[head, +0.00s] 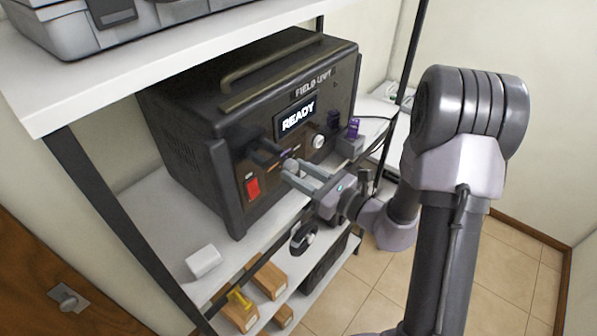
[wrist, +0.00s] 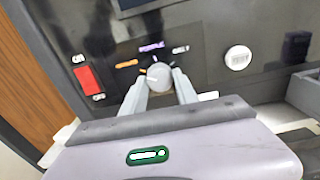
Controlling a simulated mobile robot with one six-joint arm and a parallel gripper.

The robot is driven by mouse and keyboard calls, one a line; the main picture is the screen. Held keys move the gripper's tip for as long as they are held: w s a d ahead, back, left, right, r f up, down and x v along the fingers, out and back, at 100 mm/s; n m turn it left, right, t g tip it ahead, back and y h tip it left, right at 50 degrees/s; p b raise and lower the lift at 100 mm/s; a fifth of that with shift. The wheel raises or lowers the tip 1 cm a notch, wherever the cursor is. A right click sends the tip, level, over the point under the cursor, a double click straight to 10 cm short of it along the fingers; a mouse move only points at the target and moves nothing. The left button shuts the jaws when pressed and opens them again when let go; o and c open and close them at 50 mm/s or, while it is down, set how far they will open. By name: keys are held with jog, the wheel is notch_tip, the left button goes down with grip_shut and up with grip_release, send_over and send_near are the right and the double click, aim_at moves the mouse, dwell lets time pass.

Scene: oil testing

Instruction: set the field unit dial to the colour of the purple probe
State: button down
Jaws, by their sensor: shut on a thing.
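The field unit (head: 185,120) is a dark box on the shelf, its screen (head: 298,116) reading READY. Its pale round dial (wrist: 158,74) shows in the wrist view below an arc of labels: orange at left, a purple label (wrist: 151,48) at top, a pale one at right. My gripper (wrist: 160,84) is shut on the dial, one finger on each side; it also shows at the front panel in the head view (head: 289,168). I cannot tell surely which label the dial points at.
A red ON/OFF switch (wrist: 88,80) is left of the dial and a round white button (wrist: 238,58) is right of it. A white block (head: 203,261) lies on the shelf.

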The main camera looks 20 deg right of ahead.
jog(key=m+p, duration=0.3)
jog(key=m, duration=0.3)
jog(key=shift+r, duration=0.15)
jog(key=m+p, duration=0.3)
jog(key=m, duration=0.2)
jog(key=shift+m, duration=0.4)
dwell(0.4)
jog(key=c, duration=0.9)
grip_release()
jog(key=shift+c, duration=0.2)
